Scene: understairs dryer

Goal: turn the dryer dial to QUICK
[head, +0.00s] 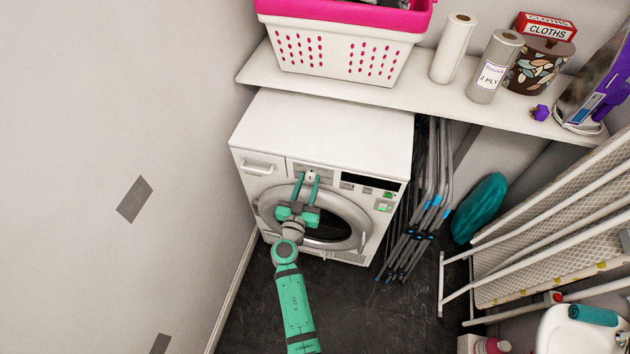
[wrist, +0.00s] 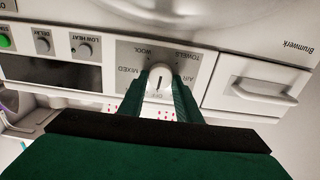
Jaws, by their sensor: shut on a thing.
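The white dryer (head: 325,130) stands under the shelf. Its round white dial (wrist: 159,83) is on the front panel, between the drawer and the dark display. My gripper (head: 308,180) reaches the panel from the front, and its two green fingers are shut on the dial, one on each side. In the wrist view, which is upside down, TOWELS, WOOL, AIR and MIXED show around the dial. A short dark mark is on the dial's face; which label it points to I cannot tell. I cannot read QUICK; fingers cover part of the label ring.
A drawer handle (wrist: 264,92) sits beside the dial. Smaller knobs marked DELAY (wrist: 43,45) and LOW HEAT (wrist: 84,48) and a green START button (wrist: 5,42) are on the panel. The shelf (head: 400,93) overhangs behind. Folded racks (head: 425,200) stand right of the dryer.

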